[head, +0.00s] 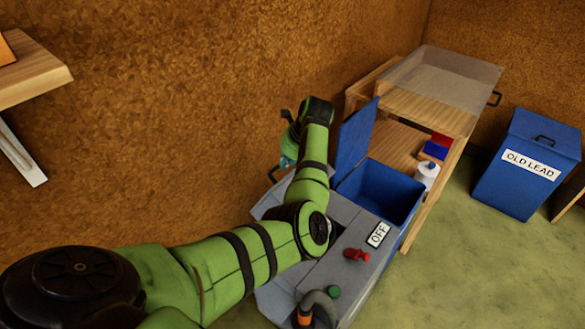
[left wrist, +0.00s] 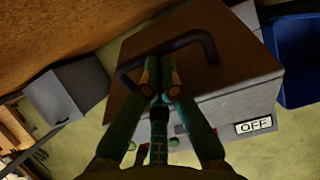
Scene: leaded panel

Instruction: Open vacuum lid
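The vacuum is a grey box (head: 345,222) with an OFF label, partly hidden behind my left arm in the head view. In the left wrist view its brownish lid (left wrist: 235,60) carries a black bar handle (left wrist: 190,40). The lid looks down flat on the box. My left gripper (left wrist: 159,65) has its two fingertips together, overlapping the middle of the handle. I see no bar clamped between them and cannot tell whether they touch it. In the head view the left gripper (head: 287,160) is mostly hidden beyond my wrist. My right gripper is not in view.
A red knob (head: 356,254), a green button (head: 333,291) and a hose (head: 318,302) sit at the vacuum's near end. A blue bin (head: 400,205) with its lid up stands right beside it. A wooden shelf unit (head: 440,170) and OLD LEAD bin (head: 510,190) stand right.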

